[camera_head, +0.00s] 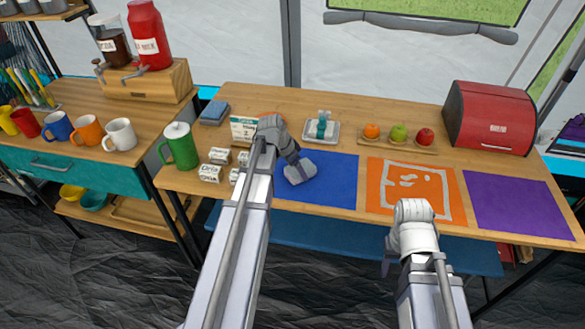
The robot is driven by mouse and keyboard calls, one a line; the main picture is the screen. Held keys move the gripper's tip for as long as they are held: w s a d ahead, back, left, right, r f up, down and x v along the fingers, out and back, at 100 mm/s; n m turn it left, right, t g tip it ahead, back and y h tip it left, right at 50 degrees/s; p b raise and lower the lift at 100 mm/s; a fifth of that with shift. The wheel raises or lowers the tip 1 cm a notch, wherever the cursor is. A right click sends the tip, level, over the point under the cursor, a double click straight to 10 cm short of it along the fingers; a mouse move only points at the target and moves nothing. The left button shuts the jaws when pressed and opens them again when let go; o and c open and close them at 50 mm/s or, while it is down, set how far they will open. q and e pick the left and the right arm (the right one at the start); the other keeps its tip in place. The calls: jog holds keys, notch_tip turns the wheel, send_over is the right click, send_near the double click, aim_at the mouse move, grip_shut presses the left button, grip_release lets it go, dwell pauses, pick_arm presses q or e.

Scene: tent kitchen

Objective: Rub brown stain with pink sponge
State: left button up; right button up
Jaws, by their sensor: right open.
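I cannot make out a pink sponge or a brown stain in the head view. My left gripper (300,172) is over the blue mat (335,190) on the table; its arm hides part of the table, and I cannot see whether its fingers are apart or hold anything. My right gripper (387,264) points down in front of the table's front edge, below the orange mat (374,190). It is open, and nothing shows in it. The orange mat bears a pale outline with pale patches.
The table also holds a purple mat (520,206), a red bread box (492,117), a board with fruit (425,146), a small tray (308,137), a green canister (180,147) and several white boxes (210,173). A side counter (60,145) with mugs stands left.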

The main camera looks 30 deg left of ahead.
aim_at(309, 171)
pick_arm(q)
jog(key=shift+w+d+f, duration=0.1)
jog(key=shift+w+d, duration=0.1)
jog(key=shift+d, duration=0.75)
jog(key=shift+w+d+f, duration=0.1)
jog(key=shift+w+d, duration=0.1)
jog(key=shift+d, duration=0.75)
jog(key=shift+w+d+r, duration=0.1)
jog(key=shift+w+d, duration=0.15)
jog(key=shift+d, duration=0.65)
jog(key=shift+w+d+r, duration=0.1)
jog(key=shift+w+d, duration=0.15)
jog(key=shift+d, duration=0.65)
notch_tip(309, 171, up, 2)
jog(key=shift+a+r+p, duration=0.15)
jog(key=shift+r+p, duration=0.05)
jog(key=shift+p, duration=1)
notch_tip(309, 171, up, 4)
jog(key=p, duration=0.3)
jog(key=shift+f+p, duration=0.25)
jog(key=shift+p, duration=0.05)
jog(key=shift+r+p, duration=1.5)
jog(key=shift+r, duration=0.1)
